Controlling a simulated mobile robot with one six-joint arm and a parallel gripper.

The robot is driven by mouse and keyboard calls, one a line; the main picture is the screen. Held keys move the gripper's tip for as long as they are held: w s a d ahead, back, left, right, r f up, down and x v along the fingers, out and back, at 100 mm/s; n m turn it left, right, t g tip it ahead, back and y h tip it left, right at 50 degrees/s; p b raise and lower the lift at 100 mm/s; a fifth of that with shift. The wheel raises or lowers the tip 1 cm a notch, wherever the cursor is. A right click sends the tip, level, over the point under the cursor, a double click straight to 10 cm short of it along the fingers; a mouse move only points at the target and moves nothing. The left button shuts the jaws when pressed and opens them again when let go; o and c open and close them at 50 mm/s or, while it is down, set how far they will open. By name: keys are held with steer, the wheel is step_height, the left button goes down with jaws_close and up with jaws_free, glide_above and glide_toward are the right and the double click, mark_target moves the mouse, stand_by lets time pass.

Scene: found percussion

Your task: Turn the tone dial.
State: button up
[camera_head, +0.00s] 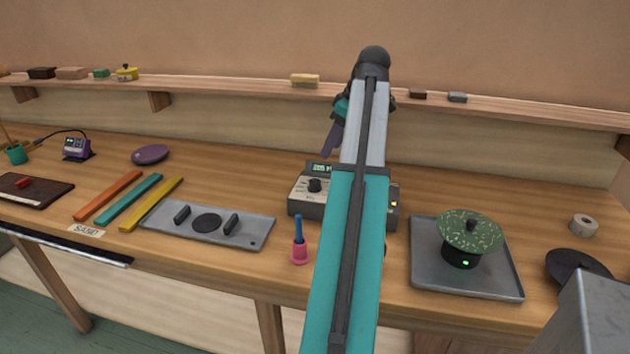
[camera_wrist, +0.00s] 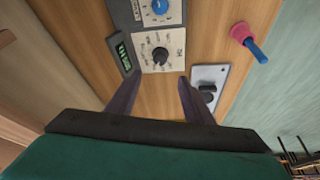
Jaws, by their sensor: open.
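A grey box (camera_head: 301,206) with a pale panel, a green display (camera_head: 322,168) and a black dial (camera_head: 315,185) sits on the bench; my arm hides its middle. In the wrist view the box (camera_wrist: 121,12) shows a black dial (camera_wrist: 160,55) and a blue dial (camera_wrist: 160,7). Their labels are too small to read, so I cannot tell which is the tone dial. My gripper (camera_wrist: 156,82) is open and empty, its dark fingers apart. The black dial appears between and beyond the fingertips, not touched. In the head view my gripper (camera_head: 333,140) is above the back of the box.
A pink holder (camera_head: 299,252) with a blue stick stands front left of the box. A grey plate (camera_head: 170,222) with black handles lies further left. A grey tray (camera_head: 425,272) with a green speckled disc (camera_head: 470,228) is at right. A narrow shelf (camera_head: 220,84) runs along the wall behind.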

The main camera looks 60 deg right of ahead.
mark_target(315, 181)
steer(key=shift+f, duration=0.15)
steer(key=shift+p+x, duration=0.85)
steer(key=shift+x, duration=5.9)
steer(key=c, duration=1)
